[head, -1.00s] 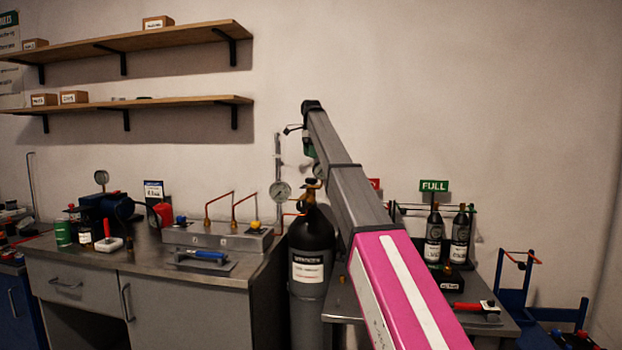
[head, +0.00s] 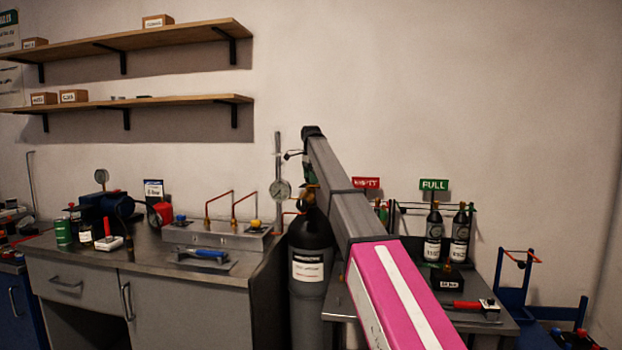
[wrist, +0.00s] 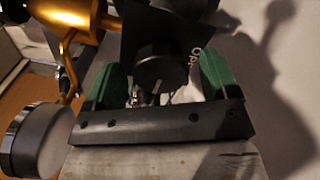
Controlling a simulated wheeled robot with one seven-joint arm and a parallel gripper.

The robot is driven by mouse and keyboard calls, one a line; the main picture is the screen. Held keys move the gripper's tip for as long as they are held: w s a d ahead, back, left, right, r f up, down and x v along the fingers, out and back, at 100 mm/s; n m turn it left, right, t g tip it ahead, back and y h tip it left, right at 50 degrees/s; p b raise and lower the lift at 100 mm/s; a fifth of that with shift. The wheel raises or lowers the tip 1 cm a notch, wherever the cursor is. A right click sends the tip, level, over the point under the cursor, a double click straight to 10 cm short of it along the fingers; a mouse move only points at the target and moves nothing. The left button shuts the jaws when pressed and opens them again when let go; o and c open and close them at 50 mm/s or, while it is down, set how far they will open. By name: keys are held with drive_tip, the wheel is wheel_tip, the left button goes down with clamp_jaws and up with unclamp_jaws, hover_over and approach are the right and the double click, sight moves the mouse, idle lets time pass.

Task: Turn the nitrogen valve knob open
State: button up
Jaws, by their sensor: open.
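The dark gas cylinder (head: 311,235) with a white label stands between the bench and the right-hand table. Its brass valve body (wrist: 72,18) shows at upper left in the wrist view. A round black knob (wrist: 163,70) lies between the two green fingers of my gripper (wrist: 158,76). The fingers are open, one on each side, with gaps to the knob. A plate behind it carries partly hidden lettering. In the head view my arm hides most of my gripper and the knob.
A round gauge (wrist: 36,140) is close to my gripper's left side; the head view shows a gauge (head: 280,190) beside the cylinder top. A manifold box (head: 217,236) with copper tubes sits on the bench. Small bottles (head: 433,235) stand on the right table.

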drive_tip(key=c, duration=0.9)
drive_tip(key=shift+n, duration=0.3)
drive_tip(key=n, duration=1.1)
drive_tip(key=shift+n, duration=0.3)
drive_tip(key=o, duration=0.9)
